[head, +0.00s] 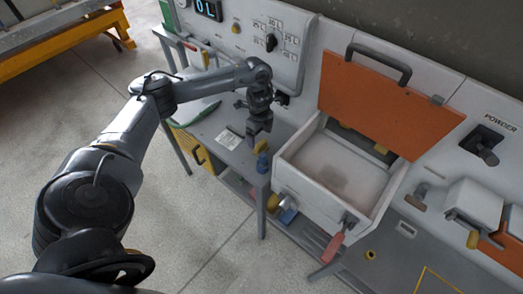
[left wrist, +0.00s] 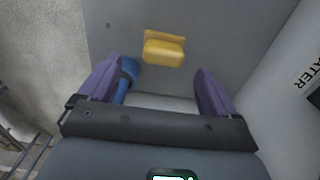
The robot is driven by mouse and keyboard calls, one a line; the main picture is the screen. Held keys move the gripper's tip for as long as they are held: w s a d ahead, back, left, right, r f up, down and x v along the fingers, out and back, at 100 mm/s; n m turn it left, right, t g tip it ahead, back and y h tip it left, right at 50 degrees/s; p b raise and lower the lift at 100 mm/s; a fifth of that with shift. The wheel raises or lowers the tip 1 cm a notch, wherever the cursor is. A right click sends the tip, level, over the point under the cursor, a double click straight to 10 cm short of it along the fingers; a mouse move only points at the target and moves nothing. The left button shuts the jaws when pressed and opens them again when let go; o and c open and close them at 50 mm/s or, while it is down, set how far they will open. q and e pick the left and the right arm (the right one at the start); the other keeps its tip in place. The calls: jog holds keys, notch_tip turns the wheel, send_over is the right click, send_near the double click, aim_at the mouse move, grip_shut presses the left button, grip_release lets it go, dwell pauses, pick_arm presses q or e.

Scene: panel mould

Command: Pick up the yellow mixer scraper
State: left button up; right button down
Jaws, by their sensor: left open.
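The yellow mixer scraper (left wrist: 164,48) shows in the left wrist view as a small yellow block against a grey surface, ahead of my fingers and between their lines. My right gripper is not in view.
A white mixer box (head: 340,170) with a raised orange lid (head: 385,100) stands right of my left gripper. A red-handled lever (head: 333,247) sticks out at its front. A grey bench (head: 215,125) lies under my arm. Open floor (head: 190,230) is at the lower left.

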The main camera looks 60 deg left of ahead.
aim_at(261, 143)
pick_arm(q)
jog(key=shift+f, duration=0.45)
jog(key=shift+w+f+b, duration=0.1)
jog(key=shift+f+b, duration=0.2)
jog(key=shift+f, duration=0.2)
jog(key=shift+w+f, duration=0.15)
jog(key=shift+f, duration=1.95)
jog(key=c, duration=1.2)
jog(key=shift+r, duration=0.15)
jog(key=shift+r, duration=0.5)
notch_tip(261, 143, up, 6)
jog(key=shift+f+p, duration=0.25)
jog(key=shift+p, duration=0.5)
notch_tip(261, 143, up, 11)
jog(key=p, duration=0.7)
jog(key=shift+r, duration=0.15)
